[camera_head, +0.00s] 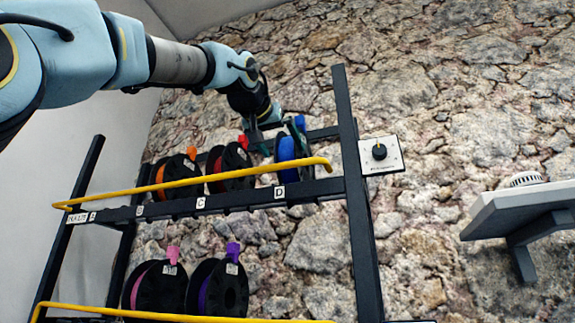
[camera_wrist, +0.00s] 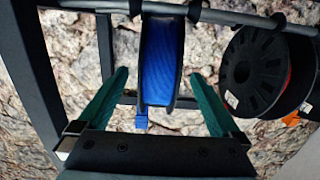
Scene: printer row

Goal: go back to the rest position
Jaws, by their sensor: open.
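My gripper (camera_head: 280,137) is at the upper shelf of the rack, by the blue spool (camera_head: 287,151) above label D. In the wrist view, its two teal fingers stand apart, one on each side of the blue spool (camera_wrist: 162,62). Gaps show between the spool and both fingers. A blue tab hangs at the spool's edge in that view. My arm reaches in from the upper left of the head view. Whether the fingers overlap the spool in depth is hard to tell.
The black rack (camera_head: 352,200) has a yellow rail (camera_head: 230,178) along its upper shelf front. A red spool (camera_head: 229,167) and an orange spool (camera_head: 174,175) stand left of the blue one. A dial box (camera_head: 381,154) sits by the right post. A grey wall shelf (camera_head: 525,208) is farther right.

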